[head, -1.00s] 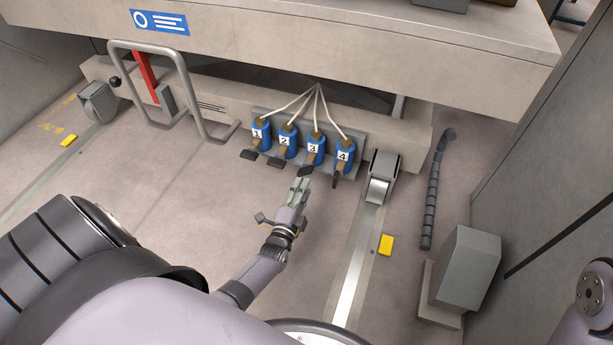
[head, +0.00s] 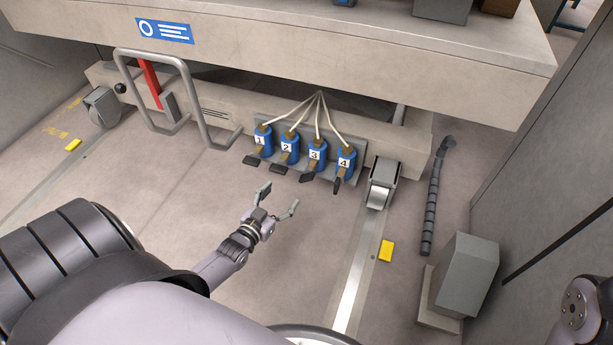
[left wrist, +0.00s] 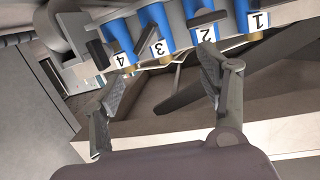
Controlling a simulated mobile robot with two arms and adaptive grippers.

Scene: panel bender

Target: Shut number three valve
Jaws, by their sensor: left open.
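Four-marked row: blue valves labelled 1 to 4 hang under the machine's beam. The number three valve (head: 316,155) is third from the left. Its dark handle (head: 307,177) slants down to the left. In the left wrist view, the number three valve (left wrist: 155,28) appears upside down beyond the open fingers (left wrist: 160,84). My right gripper is not in view.
A bent grey rail (head: 158,130) with a red lever (head: 149,78) stands left of the valves. A grey bracket (head: 382,184) stands to the right. A yellow block (head: 386,251) and a grey box (head: 466,276) are on the floor. The floor before the valves is clear.

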